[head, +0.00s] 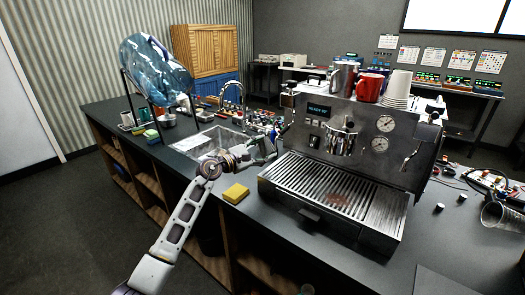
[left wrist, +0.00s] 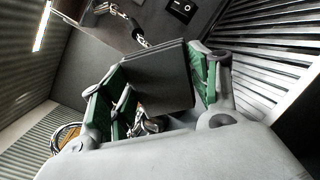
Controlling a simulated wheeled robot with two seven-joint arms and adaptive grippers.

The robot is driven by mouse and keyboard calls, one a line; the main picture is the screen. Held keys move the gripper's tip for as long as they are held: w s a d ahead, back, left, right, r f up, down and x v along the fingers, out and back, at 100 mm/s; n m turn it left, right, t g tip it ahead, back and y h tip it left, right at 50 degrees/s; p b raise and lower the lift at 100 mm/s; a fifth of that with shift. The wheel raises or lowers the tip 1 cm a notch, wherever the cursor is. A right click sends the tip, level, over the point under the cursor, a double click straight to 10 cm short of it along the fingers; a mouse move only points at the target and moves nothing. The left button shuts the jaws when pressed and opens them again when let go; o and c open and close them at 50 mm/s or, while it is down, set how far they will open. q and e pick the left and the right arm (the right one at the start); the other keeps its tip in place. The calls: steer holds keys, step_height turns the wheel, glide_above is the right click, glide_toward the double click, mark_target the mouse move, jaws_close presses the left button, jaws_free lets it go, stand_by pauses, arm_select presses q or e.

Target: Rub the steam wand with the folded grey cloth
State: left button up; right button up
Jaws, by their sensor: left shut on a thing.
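My left gripper (head: 270,150) is beside the left side of the espresso machine (head: 345,140), above the counter. In the left wrist view, its green-padded fingers (left wrist: 155,88) are shut on the folded grey cloth (left wrist: 158,78), a dark flat square between them. A shiny metal rod, seemingly the steam wand (left wrist: 139,32), shows just beyond the cloth's upper edge. The cloth overlaps the view of its lower part, so I cannot tell whether they touch. In the head view, the cloth and the wand are too small and dark to separate. My right gripper is not in view.
A sink (head: 210,142) and a blue water jug (head: 155,70) are to the left. The drip tray (head: 335,195) is right of the gripper.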

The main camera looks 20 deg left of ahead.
mark_target(272, 152)
arm_select(q)
steer(key=shift+x, duration=0.85)
stand_by(0.7)
steer(key=shift+s+d+p, duration=0.6)
steer(key=shift+d, duration=0.2)
steer(key=shift+s+d+p, duration=0.55)
steer(key=shift+d+p, duration=0.05)
steer(key=shift+d, duration=0.25)
steer(key=shift+w, duration=0.1)
steer(key=shift+w, duration=0.1)
steer(key=shift+w+a+b, duration=0.5)
steer(key=shift+a+b, duration=0.35)
steer(key=shift+b, duration=0.1)
steer(key=shift+w+a+b, duration=0.55)
steer(key=shift+a+b, duration=0.25)
steer(key=shift+b, duration=0.1)
steer(key=shift+s, duration=0.15)
